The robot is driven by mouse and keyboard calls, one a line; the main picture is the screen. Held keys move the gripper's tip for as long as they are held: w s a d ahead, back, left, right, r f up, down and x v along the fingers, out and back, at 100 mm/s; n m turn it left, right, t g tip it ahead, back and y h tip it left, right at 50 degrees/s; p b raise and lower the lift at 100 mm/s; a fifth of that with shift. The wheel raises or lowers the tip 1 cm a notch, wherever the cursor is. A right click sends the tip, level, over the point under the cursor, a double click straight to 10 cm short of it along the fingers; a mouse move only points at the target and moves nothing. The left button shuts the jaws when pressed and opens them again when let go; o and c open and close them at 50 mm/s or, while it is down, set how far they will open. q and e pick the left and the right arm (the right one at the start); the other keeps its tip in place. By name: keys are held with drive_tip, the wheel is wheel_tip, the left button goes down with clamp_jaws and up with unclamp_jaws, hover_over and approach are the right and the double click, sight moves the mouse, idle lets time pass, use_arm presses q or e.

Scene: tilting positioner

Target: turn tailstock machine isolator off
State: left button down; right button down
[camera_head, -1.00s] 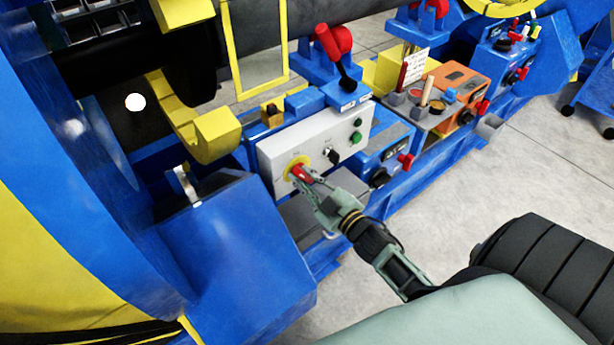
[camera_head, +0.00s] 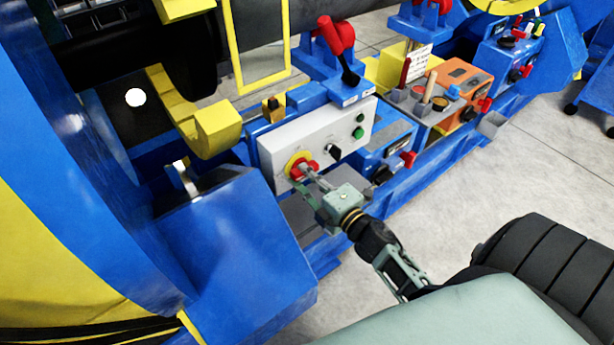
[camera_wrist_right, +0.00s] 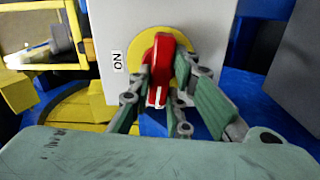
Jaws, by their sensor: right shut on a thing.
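The tailstock isolator is a red rotary handle (camera_head: 297,173) on a yellow disc (camera_head: 293,160), at the left end of a light grey panel (camera_head: 272,150). My right gripper (camera_head: 307,172) has its fingers around the handle, shut on it. In the right wrist view the red handle (camera_wrist_right: 162,62) stands upright between the gripper fingers (camera_wrist_right: 168,85), over the yellow disc (camera_wrist_right: 142,50). An ON label (camera_wrist_right: 117,62) lies beside the disc, to the left of the handle. The handle's long side lies across the direction to that label. My left gripper is not in view.
The panel also carries a black selector (camera_head: 334,151) and green buttons (camera_head: 358,132). A red-knobbed lever (camera_head: 338,38) stands above it. A blue housing (camera_head: 235,245) lies close at the left.

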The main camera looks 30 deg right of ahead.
drive_tip(key=shift+f+n, duration=0.1)
drive_tip(key=shift+n, duration=0.6)
drive_tip(key=c, duration=1.6)
unclamp_jaws()
drive_tip(key=shift+c, duration=0.2)
drive_tip(key=s, duration=1.2)
drive_tip(key=shift+d, duration=0.45)
drive_tip(key=shift+s, duration=0.1)
